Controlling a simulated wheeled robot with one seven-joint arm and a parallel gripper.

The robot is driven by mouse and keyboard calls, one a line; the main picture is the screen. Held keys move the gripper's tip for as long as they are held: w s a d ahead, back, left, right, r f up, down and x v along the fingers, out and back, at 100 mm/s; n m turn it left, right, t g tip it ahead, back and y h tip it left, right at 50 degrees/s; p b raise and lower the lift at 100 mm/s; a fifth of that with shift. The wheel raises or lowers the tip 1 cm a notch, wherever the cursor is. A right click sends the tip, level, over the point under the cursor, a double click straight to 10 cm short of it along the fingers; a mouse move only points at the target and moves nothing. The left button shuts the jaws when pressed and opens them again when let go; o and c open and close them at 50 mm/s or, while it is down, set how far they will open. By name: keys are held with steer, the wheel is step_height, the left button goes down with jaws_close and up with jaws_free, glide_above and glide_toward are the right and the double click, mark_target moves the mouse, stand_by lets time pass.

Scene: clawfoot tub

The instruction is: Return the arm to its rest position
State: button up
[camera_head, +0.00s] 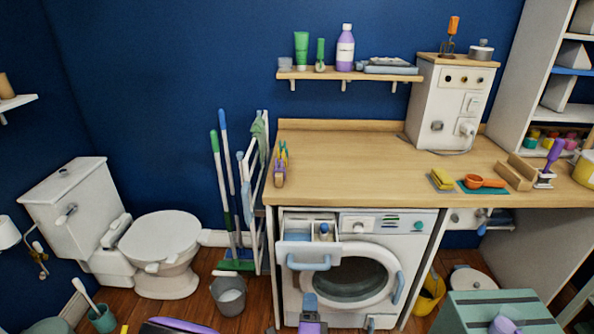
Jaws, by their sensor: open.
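My gripper and arm cannot be made out in the head view. At the bottom edge, a small blue and purple object (311,318) shows in front of the washing machine, cut off by the frame. A dark, purple-edged shape (175,327) is also cut off at the bottom left. I cannot tell what either one is.
A wooden counter (370,165) spans the washing machine (352,262), whose detergent drawer (307,247) is pulled out. A toilet (165,245), a grey bucket (229,296) and a drying rack (256,180) stand left. A green box (495,312) stands bottom right.

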steer(key=w+d+r+m+g+h, duration=0.1)
steer(key=d+r+m+g+h, duration=0.4)
steer(key=r+m, duration=0.5)
steer(key=d+r+m+g+h, duration=0.3)
steer(key=d+r+m+g, duration=0.4)
steer(key=r+m, duration=0.35)
steer(key=w+d+r+m+g+h, duration=0.1)
steer(key=d+r+m+g+h, duration=0.4)
steer(key=r+m, duration=0.55)
steer(key=s+d+r+m+y, duration=0.3)
steer(key=s+r+m+y, duration=0.1)
steer(key=s+r+m, duration=0.3)
steer(key=s+d+r+m+t+y, duration=0.1)
steer(key=s+d+r+m+y, duration=0.2)
steer(key=s+r+m+y, duration=0.2)
steer(key=s+d+r+m+t+y, duration=0.1)
steer(key=s+d+r+m+y, duration=0.3)
steer(key=s+r+m, duration=0.4)
step_height(320, 180, up, 2)
steer(key=shift+s+r+m+y, duration=0.25)
steer(key=shift+s+m+y, duration=0.2)
steer(key=shift+m, duration=0.55)
steer(key=shift+d, duration=0.1)
